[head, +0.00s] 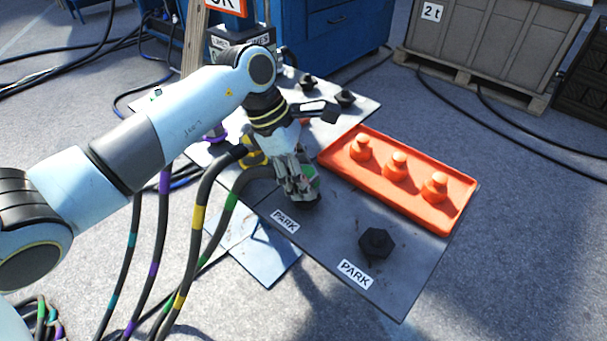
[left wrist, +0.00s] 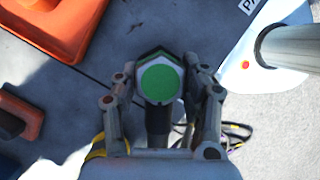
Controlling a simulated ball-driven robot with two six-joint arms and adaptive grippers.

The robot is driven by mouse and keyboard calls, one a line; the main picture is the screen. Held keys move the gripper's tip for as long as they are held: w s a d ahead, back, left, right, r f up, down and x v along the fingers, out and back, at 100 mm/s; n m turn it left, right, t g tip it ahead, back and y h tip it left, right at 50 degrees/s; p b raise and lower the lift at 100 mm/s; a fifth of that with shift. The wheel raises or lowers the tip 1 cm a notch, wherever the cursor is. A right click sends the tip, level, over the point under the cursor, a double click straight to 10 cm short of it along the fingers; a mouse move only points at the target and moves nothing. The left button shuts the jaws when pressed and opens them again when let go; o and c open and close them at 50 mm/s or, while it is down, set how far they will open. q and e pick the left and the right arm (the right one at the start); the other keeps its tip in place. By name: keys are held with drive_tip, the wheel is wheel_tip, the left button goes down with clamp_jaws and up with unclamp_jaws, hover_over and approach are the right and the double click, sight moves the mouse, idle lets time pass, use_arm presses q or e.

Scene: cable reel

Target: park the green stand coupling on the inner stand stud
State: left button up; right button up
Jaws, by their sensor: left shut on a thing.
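The green stand coupling (left wrist: 160,84), a green round cap with a dark hexagonal body, sits between the two fingers of my left gripper (left wrist: 162,92) in the left wrist view. The gripper is shut on it. In the head view my left gripper (head: 303,190) points down close to the grey board, behind the inner PARK label (head: 285,221). Only a sliver of the coupling's green shows there. The inner stand stud is hidden under the gripper and coupling, so I cannot tell whether they touch. The outer stud (head: 376,242) stands bare. My right gripper is not in view.
An orange tray (head: 448,222) with several orange pieces lies just right of my gripper. Black studs (head: 345,98) stand at the board's back. Thick colour-banded cables (head: 199,215) hang at the left of the board.

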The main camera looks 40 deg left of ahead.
use_arm(q)
drive_tip(key=shift+f, duration=0.2)
drive_tip(key=o, duration=1.4)
drive_tip(key=v, duration=1.2)
drive_tip(key=shift+s, duration=0.1)
